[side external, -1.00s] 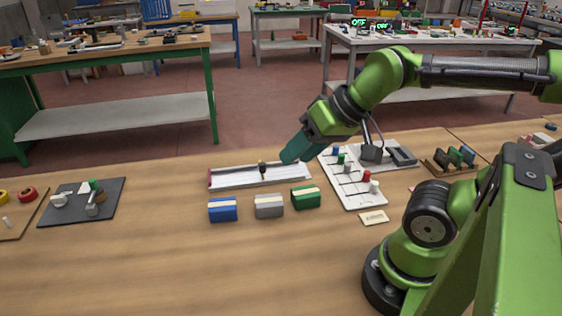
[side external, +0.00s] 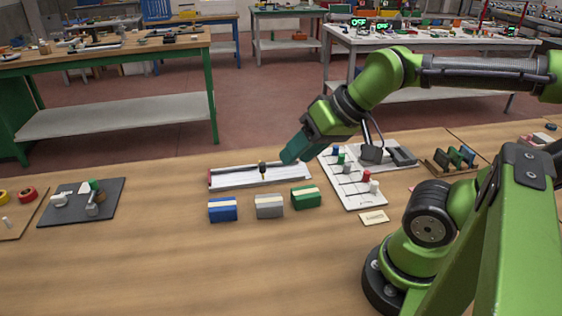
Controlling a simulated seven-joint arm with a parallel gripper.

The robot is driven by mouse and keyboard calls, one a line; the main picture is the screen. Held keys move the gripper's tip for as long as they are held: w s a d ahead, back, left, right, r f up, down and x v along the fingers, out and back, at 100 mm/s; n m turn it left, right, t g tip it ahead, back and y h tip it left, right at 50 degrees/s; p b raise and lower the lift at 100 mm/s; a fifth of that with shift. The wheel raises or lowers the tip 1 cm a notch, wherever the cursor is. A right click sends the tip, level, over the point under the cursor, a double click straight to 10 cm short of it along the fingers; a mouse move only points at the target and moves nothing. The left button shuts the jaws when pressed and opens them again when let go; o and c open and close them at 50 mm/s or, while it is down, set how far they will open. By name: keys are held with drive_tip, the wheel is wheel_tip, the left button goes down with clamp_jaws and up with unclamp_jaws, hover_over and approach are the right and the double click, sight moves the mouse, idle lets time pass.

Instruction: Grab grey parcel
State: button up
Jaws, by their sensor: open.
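The grey parcel (side external: 269,207) is a small grey block with a pale band along its top. It sits on the wooden bench between a blue parcel (side external: 222,210) on its left and a green parcel (side external: 306,198) on its right. The three stand apart in a row. My gripper (side external: 290,158) is above and behind the green parcel, up and to the right of the grey one, tilted down to the left. It is open and touches no parcel. The gap between its fingers is hard to see from this side.
A white tray (side external: 225,180) with a small dark upright tool (side external: 262,168) lies behind the parcels. A white board with coloured pegs (side external: 350,188) and a small card (side external: 374,218) are to the right. A dark mat (side external: 70,213) with small parts lies left. The front bench is clear.

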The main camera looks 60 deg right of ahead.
idle(0.4)
drive_tip(key=o, duration=1.1)
drive_tip(key=m+g+h, duration=0.2)
drive_tip(key=m+g, duration=0.4)
drive_tip(key=g, duration=0.1)
hover_over(269, 203)
wheel_tip(269, 203, down, 8)
drive_tip(key=r, duration=0.1)
wheel_tip(269, 203, down, 17)
drive_tip(key=shift+d+r, duration=0.1)
